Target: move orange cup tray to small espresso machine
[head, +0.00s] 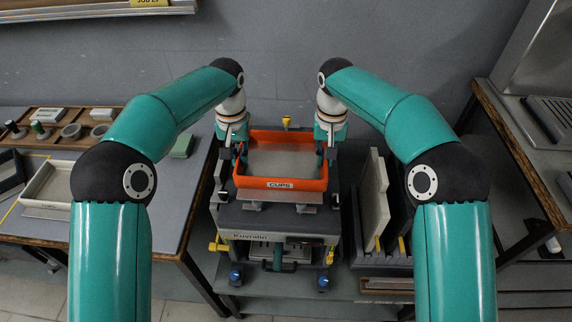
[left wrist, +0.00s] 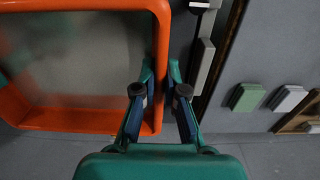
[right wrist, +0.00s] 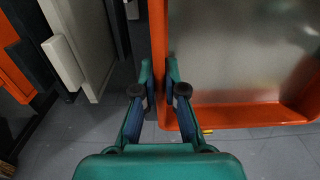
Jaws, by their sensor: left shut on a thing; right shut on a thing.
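The orange cup tray (head: 284,184), with a "CUPS" label on its front wall, is at the centre of the head view, above a small machine (head: 275,222). Whether it rests on the machine's top or hangs just above it I cannot tell. The tray looks empty and level. My left gripper (head: 238,150) is shut on the tray's left wall; the left wrist view shows its fingers (left wrist: 160,90) on both sides of the orange rim. My right gripper (head: 326,150) is shut on the right wall, also seen in the right wrist view (right wrist: 160,90).
A side table (head: 60,225) at the left holds a beige tray (head: 45,188), a wooden board with small tools (head: 70,128) and a green block (head: 182,145). Upright panels (head: 374,195) stand close right of the machine. Another bench (head: 540,150) is at the far right.

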